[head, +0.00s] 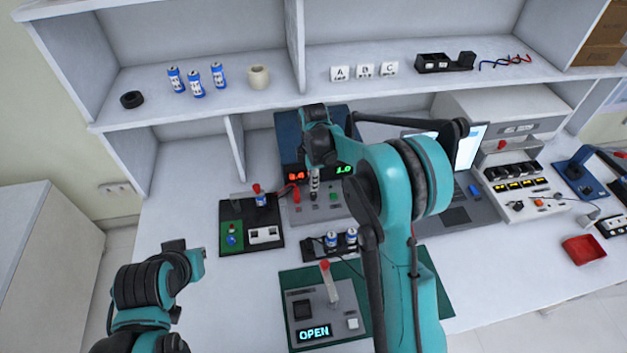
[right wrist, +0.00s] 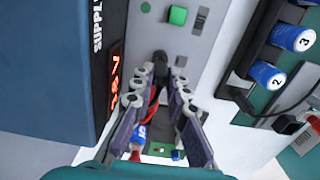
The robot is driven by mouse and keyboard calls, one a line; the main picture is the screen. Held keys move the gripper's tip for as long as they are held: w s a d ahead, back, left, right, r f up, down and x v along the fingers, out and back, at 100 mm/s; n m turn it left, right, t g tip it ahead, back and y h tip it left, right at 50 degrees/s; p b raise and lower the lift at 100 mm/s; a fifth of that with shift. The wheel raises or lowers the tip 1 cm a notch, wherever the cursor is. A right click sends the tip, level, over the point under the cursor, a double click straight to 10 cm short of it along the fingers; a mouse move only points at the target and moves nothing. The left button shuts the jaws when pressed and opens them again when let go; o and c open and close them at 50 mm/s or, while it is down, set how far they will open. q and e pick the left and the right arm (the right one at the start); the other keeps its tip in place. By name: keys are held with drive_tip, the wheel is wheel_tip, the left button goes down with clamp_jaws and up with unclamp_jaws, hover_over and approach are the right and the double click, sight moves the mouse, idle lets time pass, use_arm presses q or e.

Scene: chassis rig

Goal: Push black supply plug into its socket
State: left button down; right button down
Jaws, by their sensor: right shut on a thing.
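My right gripper (head: 315,190) points down at the grey front panel (head: 333,211) of the blue power supply (head: 290,137). In the right wrist view the right gripper (right wrist: 160,80) is closed around a small dark thing, which looks like the black plug (right wrist: 158,62). The plug is mostly hidden between the fingers, and its tip and socket cannot be made out. A red lead (head: 286,190) runs to the panel's left side. A green button (right wrist: 178,15) sits on the panel beyond the fingertips.
A black tray (head: 265,217) with a green pad stands left of the panel. A holder with blue cells (head: 332,239) stands in front, and a green mat (head: 437,277) carries a box reading OPEN. A laptop (head: 457,215) is at right. The white table is clear at left.

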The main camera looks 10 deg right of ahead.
drive_tip(key=shift+f+b, duration=0.7)
drive_tip(key=shift+f, duration=0.3)
drive_tip(key=c, duration=1.4)
unclamp_jaws()
wheel_tip(320, 180, up, 12)
drive_tip(key=shift+r, duration=0.1)
